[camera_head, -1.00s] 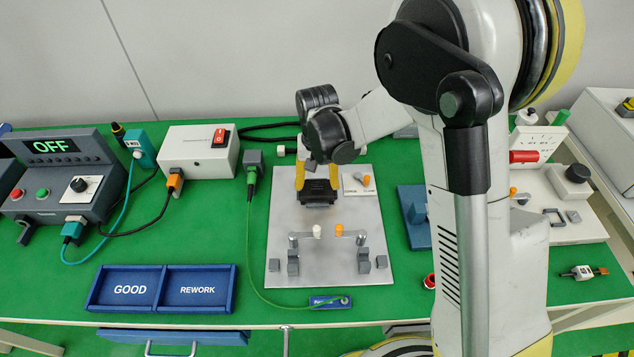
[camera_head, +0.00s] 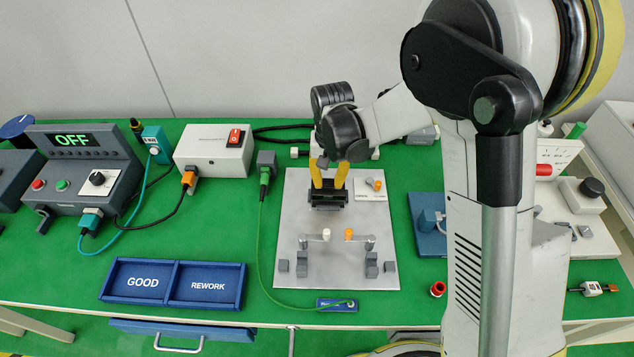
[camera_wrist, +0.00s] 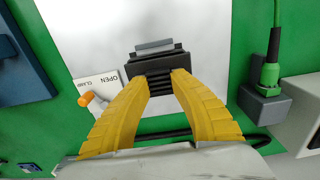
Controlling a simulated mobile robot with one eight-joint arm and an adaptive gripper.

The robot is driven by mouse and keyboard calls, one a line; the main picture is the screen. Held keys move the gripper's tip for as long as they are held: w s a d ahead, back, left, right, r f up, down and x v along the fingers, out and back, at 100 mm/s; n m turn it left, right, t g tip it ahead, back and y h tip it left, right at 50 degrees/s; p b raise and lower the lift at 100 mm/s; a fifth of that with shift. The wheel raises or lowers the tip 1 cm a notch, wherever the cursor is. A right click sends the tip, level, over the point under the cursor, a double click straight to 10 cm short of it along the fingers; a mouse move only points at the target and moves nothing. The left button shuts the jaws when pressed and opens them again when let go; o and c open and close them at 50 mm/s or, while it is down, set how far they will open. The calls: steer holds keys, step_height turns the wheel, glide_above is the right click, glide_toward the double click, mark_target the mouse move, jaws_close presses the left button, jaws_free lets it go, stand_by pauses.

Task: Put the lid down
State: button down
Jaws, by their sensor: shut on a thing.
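The lid appears to be the dark ribbed block (camera_head: 328,200) over the upper middle of the grey metal plate (camera_head: 290,215). In the wrist view the lid (camera_wrist: 158,64) sits at the yellow fingertips, with a grey strip showing at its far edge. My gripper (camera_head: 328,186) points down from above, and its fingers (camera_wrist: 163,76) are shut on the lid's near ribbed part. The lid looks level. I cannot tell whether it rests on something or hangs just above the plate. What lies under it is hidden.
An OPEN/CLAMP label with an orange-knobbed lever (camera_head: 374,185) stands right of the lid. A green-cabled connector (camera_head: 265,170) stands left. The GOOD/REWORK tray (camera_head: 172,284) is front left.

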steer(key=s+a+r+p, duration=0.65)
steer(key=s+a, duration=0.25)
steer(key=a, duration=0.3)
steer(key=b, duration=0.4)
glide_above(236, 235)
steer(key=f, duration=0.6)
steer(key=shift+d+f, duration=0.25)
steer(key=shift+f, duration=0.1)
steer(key=shift+a+f, duration=0.3)
steer(key=shift+a, duration=0.05)
step_height(236, 235, down, 4)
steer(key=shift+r+b, duration=0.1)
steer(key=shift+b, duration=1)
steer(key=shift+d+r, duration=0.1)
steer(key=c, duration=1.2)
jaws_free()
